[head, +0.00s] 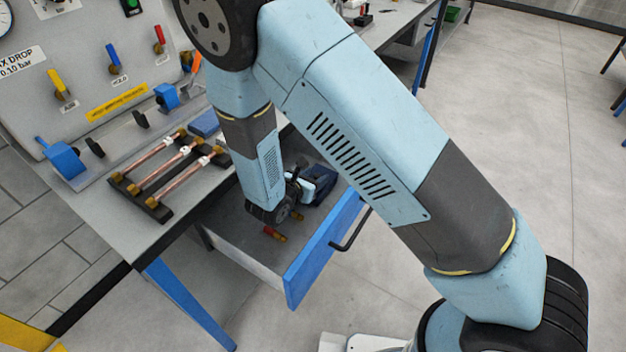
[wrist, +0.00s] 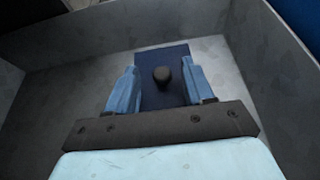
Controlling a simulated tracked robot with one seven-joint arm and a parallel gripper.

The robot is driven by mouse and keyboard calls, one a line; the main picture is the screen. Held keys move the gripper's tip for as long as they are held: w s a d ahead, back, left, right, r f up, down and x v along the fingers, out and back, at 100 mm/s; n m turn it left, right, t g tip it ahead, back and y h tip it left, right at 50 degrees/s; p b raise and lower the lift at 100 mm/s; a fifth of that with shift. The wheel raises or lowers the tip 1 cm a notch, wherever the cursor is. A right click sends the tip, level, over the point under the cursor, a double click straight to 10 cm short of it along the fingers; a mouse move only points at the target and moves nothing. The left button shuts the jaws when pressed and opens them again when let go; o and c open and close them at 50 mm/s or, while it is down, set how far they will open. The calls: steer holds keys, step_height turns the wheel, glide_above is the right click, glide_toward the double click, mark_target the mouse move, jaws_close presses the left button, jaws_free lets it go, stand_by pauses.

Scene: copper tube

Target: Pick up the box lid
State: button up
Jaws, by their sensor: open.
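In the wrist view a dark navy box lid (wrist: 158,55) with a round black knob (wrist: 161,75) lies inside the drawer. My gripper (wrist: 158,67) is open, with one blue finger on each side of the knob and a gap on both sides. The fingers overlap the lid in the picture; I cannot tell whether they touch it. In the head view the navy box (head: 322,187) shows in the open drawer beside my wrist. My arm hides part of it, and the fingertips are not clear there.
The drawer's blue front (head: 312,262) and grey walls (wrist: 60,42) surround my gripper. A red and brass fitting (head: 274,234) lies on the drawer floor. Above, the workbench holds a black rack (head: 152,208) with copper tubes (head: 172,172) and a blue block (head: 205,123).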

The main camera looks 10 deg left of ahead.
steer(key=shift+c, duration=0.4)
jaws_close()
